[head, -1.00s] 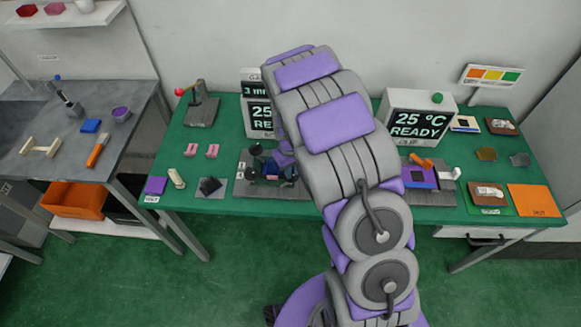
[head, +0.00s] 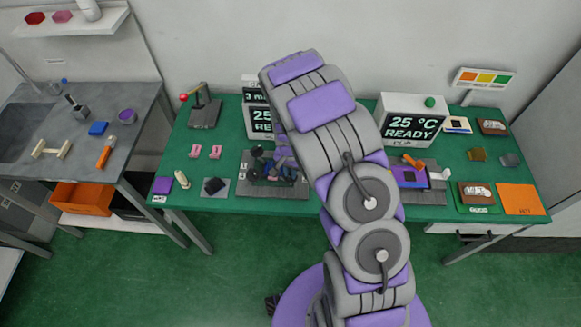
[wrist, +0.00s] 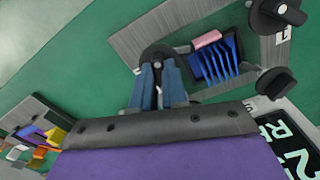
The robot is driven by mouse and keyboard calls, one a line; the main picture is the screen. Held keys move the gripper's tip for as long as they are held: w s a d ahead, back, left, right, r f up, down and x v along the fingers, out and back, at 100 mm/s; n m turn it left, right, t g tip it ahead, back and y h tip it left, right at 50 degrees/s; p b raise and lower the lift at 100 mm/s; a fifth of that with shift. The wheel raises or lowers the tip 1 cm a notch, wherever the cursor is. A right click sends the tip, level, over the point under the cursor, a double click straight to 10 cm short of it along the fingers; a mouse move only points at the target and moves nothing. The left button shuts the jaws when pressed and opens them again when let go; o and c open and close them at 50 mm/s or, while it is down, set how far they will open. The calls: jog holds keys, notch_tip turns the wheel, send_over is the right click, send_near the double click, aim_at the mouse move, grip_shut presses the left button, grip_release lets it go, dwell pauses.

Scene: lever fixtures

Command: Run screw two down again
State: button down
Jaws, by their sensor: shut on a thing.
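A grey fixture plate (wrist: 128,42) carries a blue finned block (wrist: 216,62), a pink cylinder (wrist: 206,39) and several dark screw knobs. My gripper (wrist: 158,72) is shut on one dark screw knob (wrist: 156,52) at the plate's edge. Two other knobs show, one at the upper right (wrist: 278,12) and one at the lower right (wrist: 275,83). No number is readable on the held knob. In the head view the fixture (head: 262,192) lies left of my arm, which hides part of it; the gripper is hardly distinguishable there.
Displays stand behind the fixture; the right one (head: 412,122) reads 25 °C READY. A second fixture (head: 412,178) lies right of my arm. Pink pieces (head: 205,151), a dark block (head: 214,186) and a red-knobbed lever (head: 203,108) stand to the left.

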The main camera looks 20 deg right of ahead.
jog(key=m+p, duration=0.2)
jog(key=m, duration=0.3)
jog(key=shift+m, duration=0.3)
dwell(0.4)
jog(key=c, duration=1.2)
grip_release()
jog(key=shift+a, duration=0.15)
jog(key=shift+o, duration=0.2)
jog(key=shift+r, duration=0.1)
notch_tip(320, 180, up, 17)
jog(key=p, duration=0.1)
